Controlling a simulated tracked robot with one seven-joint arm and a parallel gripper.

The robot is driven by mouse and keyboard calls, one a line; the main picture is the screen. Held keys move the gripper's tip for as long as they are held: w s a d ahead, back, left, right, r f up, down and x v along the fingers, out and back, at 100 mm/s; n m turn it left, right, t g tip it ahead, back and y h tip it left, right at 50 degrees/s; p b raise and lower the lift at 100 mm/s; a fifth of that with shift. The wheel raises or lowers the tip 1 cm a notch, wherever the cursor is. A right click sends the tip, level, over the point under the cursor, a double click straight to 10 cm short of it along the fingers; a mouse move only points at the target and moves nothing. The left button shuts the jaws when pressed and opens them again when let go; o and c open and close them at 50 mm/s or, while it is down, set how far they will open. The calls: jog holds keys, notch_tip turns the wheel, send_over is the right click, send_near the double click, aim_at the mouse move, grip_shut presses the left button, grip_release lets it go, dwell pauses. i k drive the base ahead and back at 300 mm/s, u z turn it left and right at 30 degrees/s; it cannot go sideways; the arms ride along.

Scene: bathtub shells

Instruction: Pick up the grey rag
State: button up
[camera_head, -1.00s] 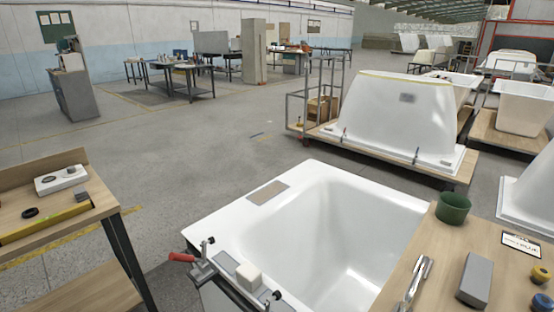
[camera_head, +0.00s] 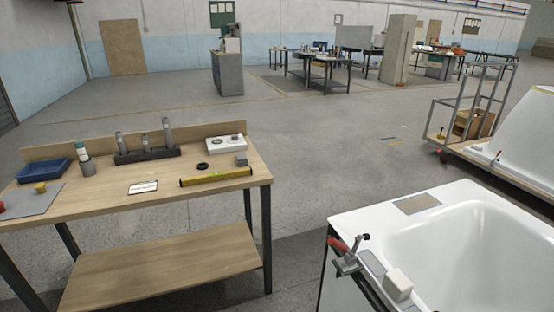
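No thing in view is clearly a rag. A flat grey sheet (camera_head: 32,202) lies at the left end of the wooden workbench; I cannot tell if it is cloth or a mat. A small grey piece (camera_head: 241,160) lies near the bench's right end, beside the yellow level, too small to tell what it is. A flat grey-brown patch (camera_head: 417,204) lies on the rim of the white bathtub at right. My gripper is not in view.
The workbench (camera_head: 215,190) also holds a blue tray (camera_head: 44,171), a rack of grey tools (camera_head: 147,154), a yellow level (camera_head: 215,177) and a white box (camera_head: 226,142). A clamp (camera_head: 347,258) and white block (camera_head: 398,285) sit on the bathtub (camera_head: 470,225). Open floor (camera_head: 310,150) lies behind.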

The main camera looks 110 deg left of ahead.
aim_at(241, 159)
jog(key=z, duration=0.2)
jog(key=i, duration=0.15)
jog(key=u, duration=3)
jog(key=i, duration=0.25)
jog(key=u, duration=1)
jog(key=k, duration=0.45)
jog(key=z, duration=1.1)
